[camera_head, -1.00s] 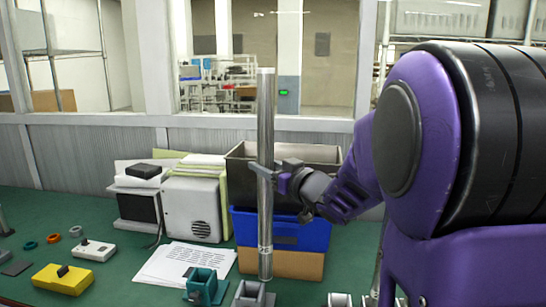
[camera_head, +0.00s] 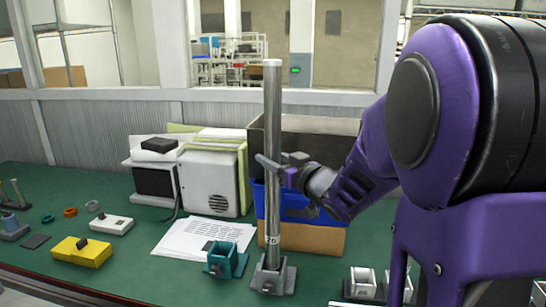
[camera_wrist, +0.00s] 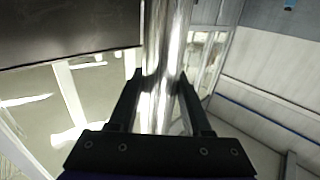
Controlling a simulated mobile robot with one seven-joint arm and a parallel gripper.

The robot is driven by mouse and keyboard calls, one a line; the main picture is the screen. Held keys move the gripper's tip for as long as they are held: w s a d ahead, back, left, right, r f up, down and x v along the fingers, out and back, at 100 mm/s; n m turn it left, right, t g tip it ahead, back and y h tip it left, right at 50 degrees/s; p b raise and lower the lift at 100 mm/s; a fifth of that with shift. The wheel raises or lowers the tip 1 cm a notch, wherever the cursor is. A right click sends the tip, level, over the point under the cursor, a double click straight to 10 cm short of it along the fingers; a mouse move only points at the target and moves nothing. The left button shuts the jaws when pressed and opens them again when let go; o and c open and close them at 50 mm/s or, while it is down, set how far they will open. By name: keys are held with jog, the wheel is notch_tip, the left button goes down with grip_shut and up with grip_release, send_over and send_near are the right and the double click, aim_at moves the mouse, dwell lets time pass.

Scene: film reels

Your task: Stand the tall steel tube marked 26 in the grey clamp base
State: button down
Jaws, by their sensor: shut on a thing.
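The tall steel tube (camera_head: 272,120) stands nearly upright, with the mark 26 near its lower end. My gripper (camera_head: 276,172) is shut on it at about mid-height. In the wrist view the tube (camera_wrist: 166,40) runs between the two fingers of my gripper (camera_wrist: 160,88). The grey clamp base (camera_head: 284,279) is on the green table directly under the tube. The tube's lower end meets the base's upright jaws and appears to be between them; how deep it sits is hidden.
A teal clamp base (camera_head: 225,262) stands close to the left of the grey one. White papers (camera_head: 195,241), a yellow box (camera_head: 80,251) and a white switch box (camera_head: 111,225) lie further left. A blue bin (camera_head: 310,213) is close behind the tube. Small pale blocks (camera_head: 362,280) are at right.

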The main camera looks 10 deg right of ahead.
jog(key=shift+f+b, duration=0.95)
jog(key=shift+f, duration=0.65)
jog(key=shift+f+b, duration=0.35)
jog(key=shift+f, duration=0.3)
dwell(0.4)
jog(key=c, duration=0.6)
grip_release()
jog(key=shift+f, duration=0.1)
jog(key=shift+s, duration=0.1)
send_near(277, 179)
jog(key=shift+w+a+p, duration=0.15)
jog(key=shift+w+p, duration=0.2)
jog(key=shift+w, duration=0.1)
